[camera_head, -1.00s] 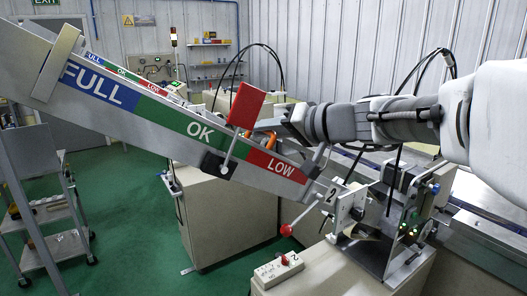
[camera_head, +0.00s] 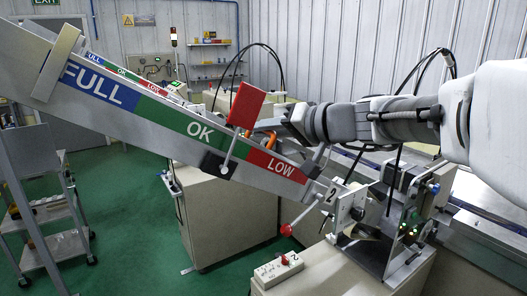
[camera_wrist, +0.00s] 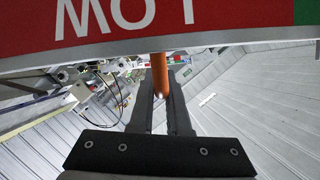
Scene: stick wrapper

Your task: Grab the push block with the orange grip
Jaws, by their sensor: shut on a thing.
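The orange grip (camera_wrist: 159,75) shows upright in the wrist view, between the two dark fingers of my gripper (camera_wrist: 160,95). The fingers are shut on it. In the head view a bit of the orange grip (camera_head: 273,141) shows behind the top edge of the sloped chute (camera_head: 150,125), and my gripper (camera_head: 290,122) is there at the end of my arm. The push block itself is hidden behind the chute wall in both views.
The chute wall with its red LOW label (camera_head: 277,165) is close to my gripper and crosses the top of the wrist view. A red flag (camera_head: 247,105) on a lever stands just left. A machine head (camera_head: 400,205) stands below my arm.

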